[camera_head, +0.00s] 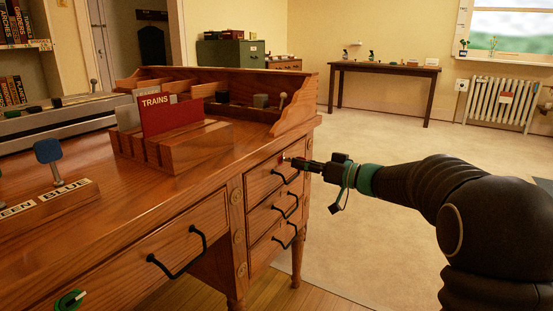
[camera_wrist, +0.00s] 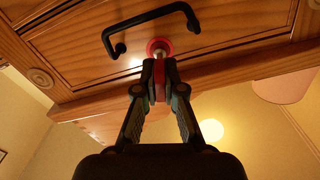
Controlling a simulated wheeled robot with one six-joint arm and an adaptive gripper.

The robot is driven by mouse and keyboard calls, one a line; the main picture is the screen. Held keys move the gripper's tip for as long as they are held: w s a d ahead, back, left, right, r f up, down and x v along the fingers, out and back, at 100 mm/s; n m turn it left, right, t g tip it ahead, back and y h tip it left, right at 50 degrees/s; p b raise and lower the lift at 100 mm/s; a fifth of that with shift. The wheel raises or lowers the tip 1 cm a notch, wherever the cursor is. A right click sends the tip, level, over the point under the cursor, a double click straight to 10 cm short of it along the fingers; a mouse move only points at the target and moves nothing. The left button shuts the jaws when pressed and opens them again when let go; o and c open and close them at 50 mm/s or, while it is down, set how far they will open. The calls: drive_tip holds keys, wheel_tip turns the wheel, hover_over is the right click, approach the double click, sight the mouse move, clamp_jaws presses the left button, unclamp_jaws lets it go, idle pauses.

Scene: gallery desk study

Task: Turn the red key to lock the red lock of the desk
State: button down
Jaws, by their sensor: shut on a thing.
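The wooden desk (camera_head: 85,170) fills the left of the head view. The red lock (camera_wrist: 158,46) is a red ring on the face of a drawer, beside a black handle, in the wrist view. In the head view a small bit of red (camera_head: 281,157) shows at the top right drawer. My gripper (camera_wrist: 160,70) is shut on the red key (camera_wrist: 160,82), whose red head shows between the fingers. The key's shaft meets the lock; how deep it sits I cannot tell. In the head view my gripper (camera_head: 290,160) reaches the drawer from the right.
Black drawer handles (camera_head: 286,206) stick out close below my gripper. A green key (camera_head: 70,300) sits at the lower left drawer. A blue key (camera_head: 48,152) stands in a labelled wooden holder on the desk. The floor (camera_head: 370,190) right of the desk is clear.

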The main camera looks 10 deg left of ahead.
drive_tip(key=shift+r, duration=0.1)
drive_tip(key=shift+n, duration=1.6)
drive_tip(key=shift+n, duration=1)
drive_tip(key=c, duration=1.2)
unclamp_jaws()
drive_tip(key=o, duration=0.5)
